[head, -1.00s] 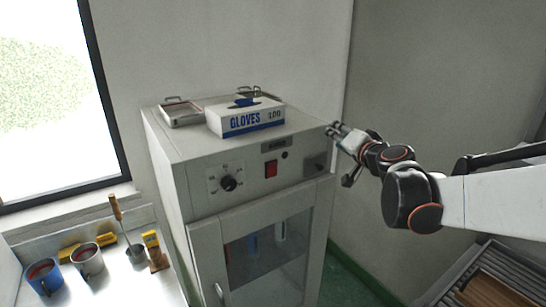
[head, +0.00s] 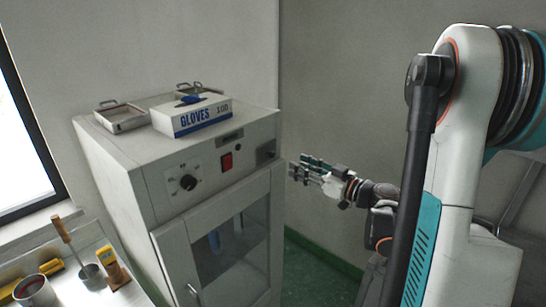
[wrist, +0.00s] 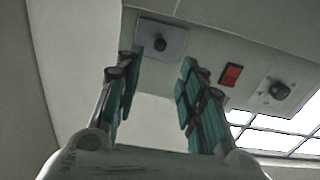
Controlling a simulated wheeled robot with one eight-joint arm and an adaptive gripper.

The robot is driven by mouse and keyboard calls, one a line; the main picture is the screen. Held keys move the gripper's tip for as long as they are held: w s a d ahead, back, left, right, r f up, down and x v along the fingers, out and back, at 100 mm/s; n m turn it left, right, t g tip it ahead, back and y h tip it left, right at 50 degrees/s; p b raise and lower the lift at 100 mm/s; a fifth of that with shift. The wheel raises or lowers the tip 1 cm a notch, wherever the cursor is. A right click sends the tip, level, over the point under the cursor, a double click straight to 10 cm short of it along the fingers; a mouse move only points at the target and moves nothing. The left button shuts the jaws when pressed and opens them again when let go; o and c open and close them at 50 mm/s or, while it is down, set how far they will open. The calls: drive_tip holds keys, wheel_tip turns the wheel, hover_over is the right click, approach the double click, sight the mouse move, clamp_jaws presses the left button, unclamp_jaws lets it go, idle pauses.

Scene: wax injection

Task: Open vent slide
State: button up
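The vent slide appears to be the small grey plate with a dark knob (head: 266,153) at the right end of the cabinet's upper front panel. It also shows in the wrist view (wrist: 173,37), beyond the fingertips, with its round knob facing me. My gripper (head: 301,168) is to the right of the cabinet in the head view, a little lower than the plate and apart from it. In the wrist view my gripper (wrist: 158,70) is open, its teal-padded fingers spread with nothing between them. The plate lies between and just above the fingertips there.
The white cabinet (head: 130,165) has a red switch (head: 227,162), a dial (head: 188,182) and a glass door (head: 230,240). A glove box (head: 190,118) and metal trays (head: 122,117) sit on top.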

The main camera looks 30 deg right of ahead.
sight(273, 155)
drive_tip(key=x, duration=1)
drive_tip(key=shift+w+a, duration=0.15)
drive_tip(key=shift+w, duration=0.25)
clamp_jaws()
